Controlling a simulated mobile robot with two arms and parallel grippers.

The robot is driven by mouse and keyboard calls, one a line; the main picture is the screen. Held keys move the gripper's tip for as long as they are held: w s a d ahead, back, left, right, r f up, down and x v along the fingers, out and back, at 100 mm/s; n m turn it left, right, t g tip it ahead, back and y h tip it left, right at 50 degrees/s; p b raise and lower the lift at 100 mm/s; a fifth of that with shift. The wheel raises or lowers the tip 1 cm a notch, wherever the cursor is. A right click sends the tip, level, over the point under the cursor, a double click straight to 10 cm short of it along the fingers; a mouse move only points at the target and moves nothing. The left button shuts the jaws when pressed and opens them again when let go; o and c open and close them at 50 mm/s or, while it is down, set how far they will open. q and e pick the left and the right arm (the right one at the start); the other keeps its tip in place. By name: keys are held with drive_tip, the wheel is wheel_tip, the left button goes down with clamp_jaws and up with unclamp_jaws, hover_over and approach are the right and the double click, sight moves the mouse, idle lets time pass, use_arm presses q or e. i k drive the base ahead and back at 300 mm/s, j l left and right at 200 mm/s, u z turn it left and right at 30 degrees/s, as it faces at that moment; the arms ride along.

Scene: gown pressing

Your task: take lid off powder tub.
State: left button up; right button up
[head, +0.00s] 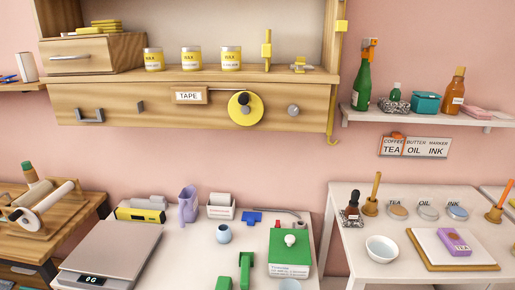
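A green box-like tub (289,250) with a white label on its front stands on the white table, right of the middle. A small white knob (290,240) sits on its green top, which looks closed. The label is too small to read, so I cannot be sure that this is the powder tub. Neither of my grippers can be made out in the head view, and nothing is seen touching the green tub.
Green upright pieces (246,268) stand left of the tub. A blue piece (252,218) lies behind. The side table (349,264) holds a white bowl (382,249).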

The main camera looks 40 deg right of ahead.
sight(286, 246)
drive_tip(key=z, duration=1.6)
drive_tip(key=i+j, duration=0.15)
drive_tip(key=j, duration=0.15)
drive_tip(key=i+j, duration=0.1)
drive_tip(key=j, duration=0.2)
drive_tip(key=i+j, duration=0.15)
drive_tip(key=j, duration=0.15)
drive_tip(key=u, duration=0.05)
